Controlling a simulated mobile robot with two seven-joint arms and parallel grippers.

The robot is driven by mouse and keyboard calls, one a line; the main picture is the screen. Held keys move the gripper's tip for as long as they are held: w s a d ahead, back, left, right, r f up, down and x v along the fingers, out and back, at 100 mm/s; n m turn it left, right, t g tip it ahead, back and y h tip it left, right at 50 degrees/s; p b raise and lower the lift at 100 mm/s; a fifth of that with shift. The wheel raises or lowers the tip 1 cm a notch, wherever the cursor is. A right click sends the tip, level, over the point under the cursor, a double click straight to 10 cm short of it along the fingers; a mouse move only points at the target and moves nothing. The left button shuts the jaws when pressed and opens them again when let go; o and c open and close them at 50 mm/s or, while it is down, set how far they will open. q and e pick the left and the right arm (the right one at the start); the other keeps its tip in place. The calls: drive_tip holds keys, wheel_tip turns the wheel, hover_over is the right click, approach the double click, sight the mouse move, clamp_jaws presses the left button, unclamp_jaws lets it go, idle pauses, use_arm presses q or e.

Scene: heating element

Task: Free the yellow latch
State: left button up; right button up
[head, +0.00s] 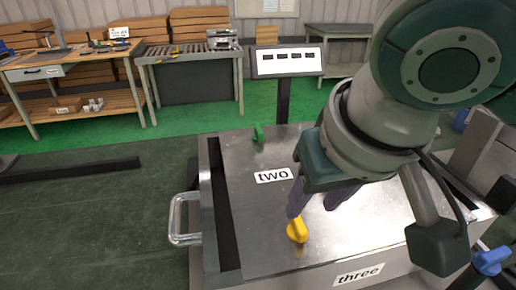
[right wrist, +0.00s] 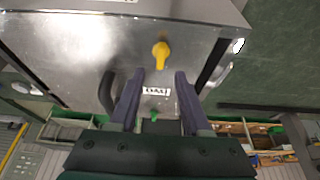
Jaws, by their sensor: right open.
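The yellow latch (head: 297,230) sits on the metal lid near its front edge, by the label "three". It also shows in the right wrist view (right wrist: 161,52), just beyond the fingertips and roughly centred between them. My right gripper (head: 320,203) is open and empty, its purple fingers pointing down at the lid close to the latch. In the head view one fingertip overlaps the latch's upper end; I cannot tell whether they touch. My left gripper is not in view.
The metal box lid (head: 245,220) carries a green latch (head: 258,132) at the back and a label "two" (head: 273,175). A blue latch (head: 492,260) shows at the right. A silver handle (head: 177,220) sticks out on the left. A display on a post (head: 288,62) stands behind.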

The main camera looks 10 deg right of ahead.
sight(299, 221)
drive_tip(key=x, duration=0.6)
drive_tip(key=shift+w+f+b, duration=0.2)
drive_tip(key=shift+f+b, duration=0.1)
drive_tip(key=shift+b, duration=0.1)
drive_tip(key=shift+c, duration=0.2)
clamp_jaws()
